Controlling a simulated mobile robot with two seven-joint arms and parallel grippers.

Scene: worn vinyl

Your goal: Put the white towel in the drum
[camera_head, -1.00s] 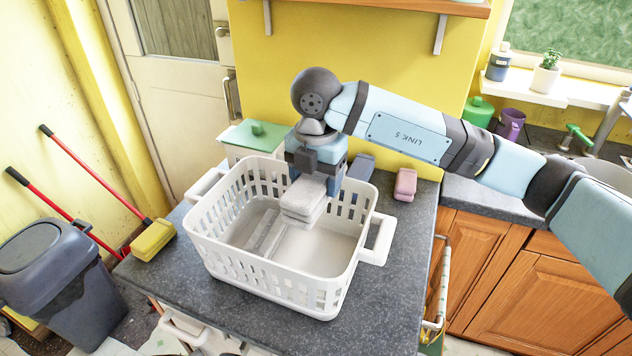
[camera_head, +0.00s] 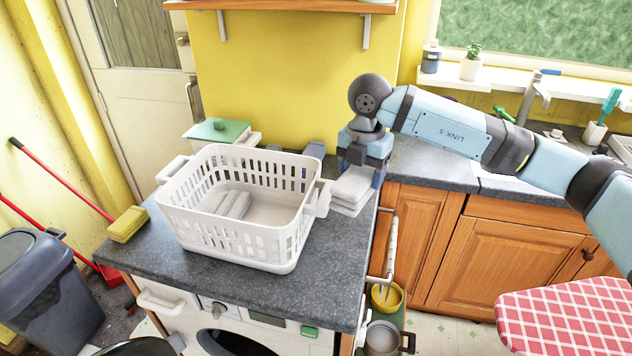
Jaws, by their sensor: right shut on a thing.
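My right gripper (camera_head: 362,165) is shut on the white towel (camera_head: 349,196), a folded stack that hangs just below it. The towel is beside the right end of the white laundry basket (camera_head: 272,263), near the counter's right edge. A paler grey folded cloth (camera_head: 234,205) lies inside the basket. The washing machine (camera_head: 181,304) stands under the counter. Only the top of its dark round front (camera_head: 236,343) shows at the bottom edge, so the drum inside is hidden. My left gripper is not in view.
The dark counter (camera_head: 180,250) is clear in front of the basket. A yellow sponge-like block (camera_head: 128,224) is at its left end. A checked red surface (camera_head: 570,315) is at lower right. A yellow bowl (camera_head: 387,297) and a pot (camera_head: 383,338) sit below the counter's right edge.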

